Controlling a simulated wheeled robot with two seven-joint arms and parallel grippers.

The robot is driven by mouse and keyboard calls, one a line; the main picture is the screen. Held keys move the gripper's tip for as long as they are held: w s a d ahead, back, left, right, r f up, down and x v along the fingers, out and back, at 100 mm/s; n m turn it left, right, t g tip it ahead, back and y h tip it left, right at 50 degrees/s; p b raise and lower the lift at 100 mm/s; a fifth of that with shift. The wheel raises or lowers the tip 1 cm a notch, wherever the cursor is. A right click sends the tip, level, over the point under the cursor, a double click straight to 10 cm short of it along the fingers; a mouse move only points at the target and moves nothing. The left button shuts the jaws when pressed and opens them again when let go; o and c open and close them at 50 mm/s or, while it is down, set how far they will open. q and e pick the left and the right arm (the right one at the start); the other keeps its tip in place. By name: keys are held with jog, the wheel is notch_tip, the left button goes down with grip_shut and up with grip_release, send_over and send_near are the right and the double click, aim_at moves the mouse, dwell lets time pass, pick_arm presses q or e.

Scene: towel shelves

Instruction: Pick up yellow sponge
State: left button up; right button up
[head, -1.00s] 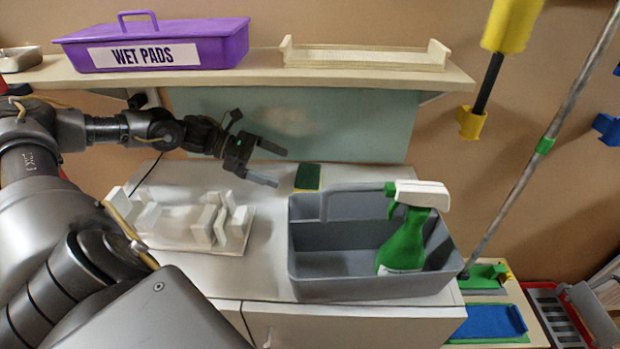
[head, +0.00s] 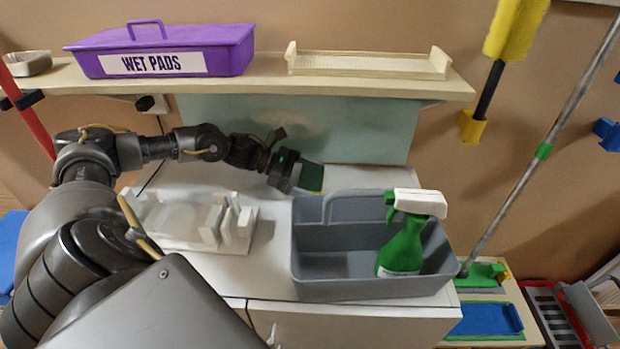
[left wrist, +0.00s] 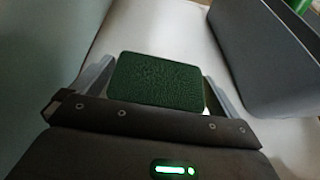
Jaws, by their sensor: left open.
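The sponge (head: 313,178) has a dark green scouring top and a yellow edge. It lies on the white cabinet top behind the grey caddy. It also shows in the left wrist view (left wrist: 157,80) as a green pad. My left gripper (head: 298,183) is at the sponge in the head view, covering part of it. In the left wrist view the open fingers (left wrist: 155,88) stand on either side of the sponge. I cannot tell whether either finger touches it. My right gripper is not in view.
A grey caddy (head: 345,290) with a green spray bottle (head: 402,250) stands close to the sponge. A white rack (head: 190,222) lies left on the cabinet top. A shelf (head: 260,75) above bears a purple wet pads box (head: 165,50) and a cream tray (head: 365,65).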

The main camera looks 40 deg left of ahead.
pick_arm(q)
jog(key=c, duration=0.8)
jog(key=shift+o, duration=0.2)
